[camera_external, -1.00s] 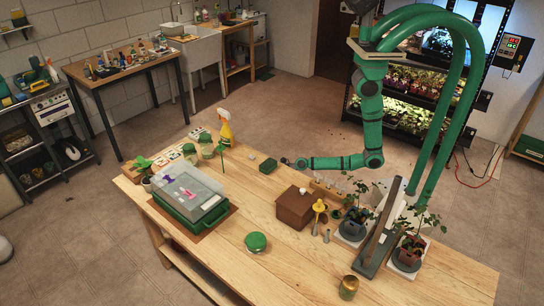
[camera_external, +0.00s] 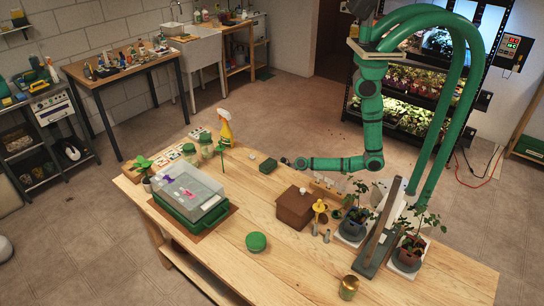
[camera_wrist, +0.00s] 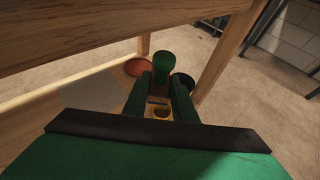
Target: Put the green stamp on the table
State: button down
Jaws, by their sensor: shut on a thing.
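My gripper (camera_wrist: 162,78) shows in the wrist view with its two green fingers close on either side of a green, round-topped upright piece (camera_wrist: 163,62), which looks like the green stamp. A small yellowish part (camera_wrist: 160,112) shows between the fingers nearer the camera. In the external view my gripper (camera_external: 287,162) is at the far edge of the wooden table (camera_external: 290,262); the stamp in it is too small to make out there. The wrist view shows the table's wooden edge (camera_wrist: 100,35) across the top.
A brown box (camera_external: 295,208), a clear-lidded green bin (camera_external: 186,213) and potted plants (camera_external: 355,228) stand on the table. A table leg (camera_wrist: 222,60) stands at right in the wrist view.

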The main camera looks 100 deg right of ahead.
jog(key=s+a+f+n+y, duration=0.1)
jog(key=s+a+f, duration=0.1)
jog(key=s+a, duration=0.4)
jog(key=s+a+f, duration=0.2)
jog(key=s+a, duration=0.1)
jog(key=s, duration=0.5)
jog(key=w+d+r, duration=0.7)
jog(key=d+r, duration=0.3)
jog(key=d, duration=0.3)
jog(key=w+d+r, duration=0.8)
jog(key=d+r, duration=0.3)
jog(key=d, duration=0.2)
notch_tip(320, 180, up, 10)
jog(key=n+g+y, duration=0.1)
jog(key=n+y, duration=0.3)
send_over(243, 153)
jog(key=shift+m, duration=0.3)
jog(key=shift+w+d+f, duration=0.1)
jog(key=shift+d+f, duration=0.05)
jog(key=shift+f, duration=1.65)
jog(key=shift+d+f, duration=0.1)
jog(key=shift+f, duration=1.65)
jog(key=shift+f, duration=0.6)
